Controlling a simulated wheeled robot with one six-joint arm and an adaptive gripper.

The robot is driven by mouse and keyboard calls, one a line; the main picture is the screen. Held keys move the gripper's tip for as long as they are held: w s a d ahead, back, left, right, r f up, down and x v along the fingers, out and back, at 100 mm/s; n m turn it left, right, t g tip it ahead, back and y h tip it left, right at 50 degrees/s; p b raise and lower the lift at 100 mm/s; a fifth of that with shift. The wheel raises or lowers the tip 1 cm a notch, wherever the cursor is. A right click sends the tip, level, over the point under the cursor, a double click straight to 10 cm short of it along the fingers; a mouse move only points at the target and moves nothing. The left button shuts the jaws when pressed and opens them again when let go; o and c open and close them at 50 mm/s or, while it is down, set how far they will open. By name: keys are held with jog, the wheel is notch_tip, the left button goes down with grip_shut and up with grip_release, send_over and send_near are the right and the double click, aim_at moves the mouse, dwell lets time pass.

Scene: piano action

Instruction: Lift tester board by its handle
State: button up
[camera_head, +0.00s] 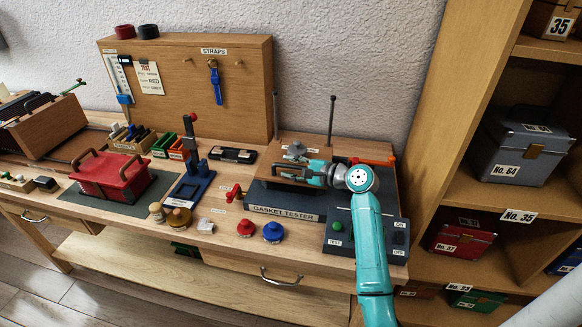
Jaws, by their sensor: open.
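The gasket tester (284,212) is a dark grey base with a lettered front face, on the right part of the bench. A brown wooden board (345,147) lies on it, with a grey metal fitting (296,150) near its left side. My teal arm reaches in from the lower right. My gripper (286,172) is open, pointing left, low over the front of the tester. A handle on the board cannot be made out clearly; the gripper and wrist cover part of that area. Contact with the board cannot be told.
A thin dark post (331,118) rises behind my gripper. A control box (345,240) with a green button stands at the front right. Red (246,227) and blue (273,231) knobs lie left of it. A wooden shelf (440,120) stands close on the right.

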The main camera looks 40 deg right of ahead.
grip_shut()
notch_tip(320, 180, up, 14)
dwell(0.5)
grip_release()
